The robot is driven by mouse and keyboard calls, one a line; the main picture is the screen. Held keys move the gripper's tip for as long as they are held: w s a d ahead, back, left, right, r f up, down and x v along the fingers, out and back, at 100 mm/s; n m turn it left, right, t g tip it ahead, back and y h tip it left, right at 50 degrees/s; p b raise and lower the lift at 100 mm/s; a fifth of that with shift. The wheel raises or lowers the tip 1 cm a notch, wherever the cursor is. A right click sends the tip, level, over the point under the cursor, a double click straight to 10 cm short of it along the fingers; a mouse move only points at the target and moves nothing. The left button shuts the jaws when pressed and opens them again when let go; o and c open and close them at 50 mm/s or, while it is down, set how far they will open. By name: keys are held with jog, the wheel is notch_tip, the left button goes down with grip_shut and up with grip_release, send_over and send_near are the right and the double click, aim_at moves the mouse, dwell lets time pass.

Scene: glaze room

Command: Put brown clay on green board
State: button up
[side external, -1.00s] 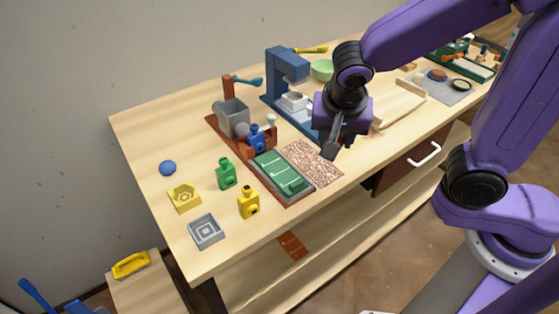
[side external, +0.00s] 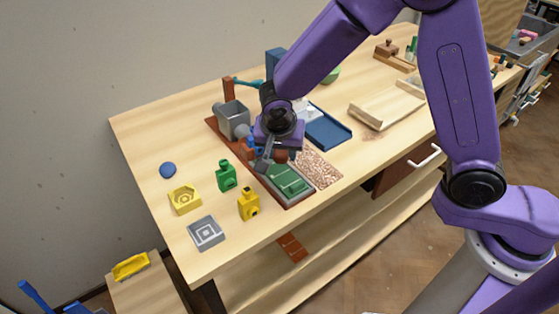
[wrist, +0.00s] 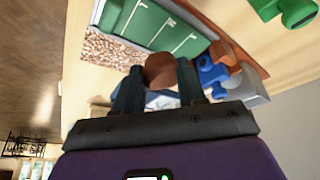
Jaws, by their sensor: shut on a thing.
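The brown clay (wrist: 160,70) is a rounded lump held between the fingertips of my gripper (wrist: 158,76). In the side view the clay (side external: 281,156) shows just beside the fingers. My gripper (side external: 275,160) is shut on it, above the far end of the green board (side external: 276,171). The green board is a long panel with pale cross lines in a grey and brown frame, and it also shows in the wrist view (wrist: 150,20). A green piece (side external: 294,188) lies toward its near end. I cannot tell the exact height of the clay above the board.
A speckled mat (side external: 318,168) lies right of the board. Behind are a grey hopper (side external: 231,117) and a blue press base (side external: 327,131). Left stand a green bottle-like piece (side external: 226,176), a yellow one (side external: 248,204), and a yellow block (side external: 184,199).

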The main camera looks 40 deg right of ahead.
aim_at(279, 162)
jog(key=shift+w+f, duration=0.15)
jog(key=shift+f, duration=0.05)
jog(key=shift+w+a+f, duration=0.1)
jog(key=shift+f, duration=1.55)
jog(key=shift+f, duration=0.1)
jog(key=o, duration=1.1)
jog(key=shift+c, duration=0.2)
jog(key=v, duration=1.2)
